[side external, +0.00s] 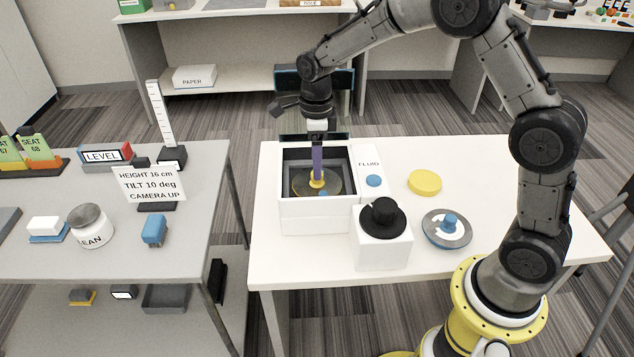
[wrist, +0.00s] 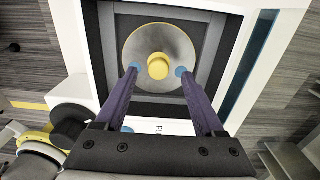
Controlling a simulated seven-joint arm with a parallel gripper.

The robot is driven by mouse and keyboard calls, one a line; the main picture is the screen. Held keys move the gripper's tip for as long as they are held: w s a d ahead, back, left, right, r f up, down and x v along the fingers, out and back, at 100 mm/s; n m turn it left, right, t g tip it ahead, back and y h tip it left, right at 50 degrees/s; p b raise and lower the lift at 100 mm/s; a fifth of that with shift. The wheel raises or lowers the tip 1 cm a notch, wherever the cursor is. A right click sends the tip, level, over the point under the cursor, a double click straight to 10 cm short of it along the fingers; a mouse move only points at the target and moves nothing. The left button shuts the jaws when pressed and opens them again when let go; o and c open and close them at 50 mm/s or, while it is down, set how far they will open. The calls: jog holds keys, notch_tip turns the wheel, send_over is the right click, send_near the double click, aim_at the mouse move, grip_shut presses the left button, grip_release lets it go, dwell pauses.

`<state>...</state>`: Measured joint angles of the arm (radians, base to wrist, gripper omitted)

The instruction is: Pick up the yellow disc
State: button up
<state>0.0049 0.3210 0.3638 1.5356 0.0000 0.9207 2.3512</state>
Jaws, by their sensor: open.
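A grey disc with a yellow knob and thin yellow edge (wrist: 158,40) lies in the dark well of the white box; it also shows in the side view (side external: 331,186). My gripper (wrist: 156,71) is open above it, pointing down. Its purple fingers with blue tips stand apart, left and right of the yellow knob (wrist: 158,66), with nothing held. In the side view my gripper (side external: 317,173) reaches into the well, and I cannot tell whether the tips touch the disc. A solid yellow disc (side external: 425,181) lies on the white table, right of the box.
The white box (side external: 317,215) has walls around the well and a FLUID panel with a blue button (side external: 373,181). A white block with a black knob (side external: 382,220) stands in front. A grey disc with a blue knob (side external: 447,229) lies right. The table's far right is clear.

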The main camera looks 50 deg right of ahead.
notch_tip(320, 180, down, 4)
jog(key=shift+s+f, duration=0.1)
grip_shut()
dwell(0.5)
